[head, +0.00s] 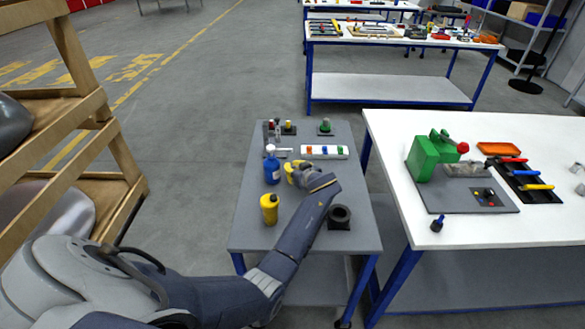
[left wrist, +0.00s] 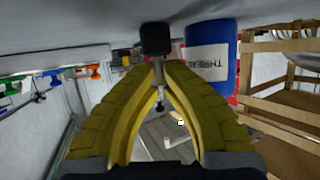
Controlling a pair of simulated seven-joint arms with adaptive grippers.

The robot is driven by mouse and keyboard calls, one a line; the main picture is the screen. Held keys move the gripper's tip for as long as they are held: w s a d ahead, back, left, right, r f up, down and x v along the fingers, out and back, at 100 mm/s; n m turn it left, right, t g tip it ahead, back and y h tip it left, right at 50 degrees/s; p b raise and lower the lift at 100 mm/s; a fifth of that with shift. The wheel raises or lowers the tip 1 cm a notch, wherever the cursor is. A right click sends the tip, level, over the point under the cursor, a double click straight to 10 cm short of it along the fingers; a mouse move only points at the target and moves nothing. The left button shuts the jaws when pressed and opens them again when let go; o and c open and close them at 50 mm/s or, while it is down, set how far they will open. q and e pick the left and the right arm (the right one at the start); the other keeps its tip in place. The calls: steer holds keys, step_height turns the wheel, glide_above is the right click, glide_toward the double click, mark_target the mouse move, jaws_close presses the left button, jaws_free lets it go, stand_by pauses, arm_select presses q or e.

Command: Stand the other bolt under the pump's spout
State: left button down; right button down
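My left gripper (head: 290,172) has yellow fingers and is low over the grey cart, just right of the blue bottle. In the left wrist view its fingertips (left wrist: 158,72) close around the thin metal shank of a bolt with a black head (left wrist: 155,40). The bolt is hidden by the fingers in the head view. The blue bottle (head: 272,170) has a white top; it looks like the pump, and it shows beside the bolt in the left wrist view (left wrist: 211,60). A dark bolt (head: 437,223) stands on the white table. My right gripper is out of view.
On the grey cart (head: 255,236) are a yellow bottle (head: 269,209), a black ring (head: 340,215), a white strip with coloured pieces (head: 325,152) and small parts at the back. The white table (head: 400,130) holds a green machine (head: 428,158). A wooden rack (head: 105,140) stands left.

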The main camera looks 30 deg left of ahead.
arm_select(q)
steer(key=c, duration=1.5)
jaws_free()
steer(key=shift+v, duration=3.85)
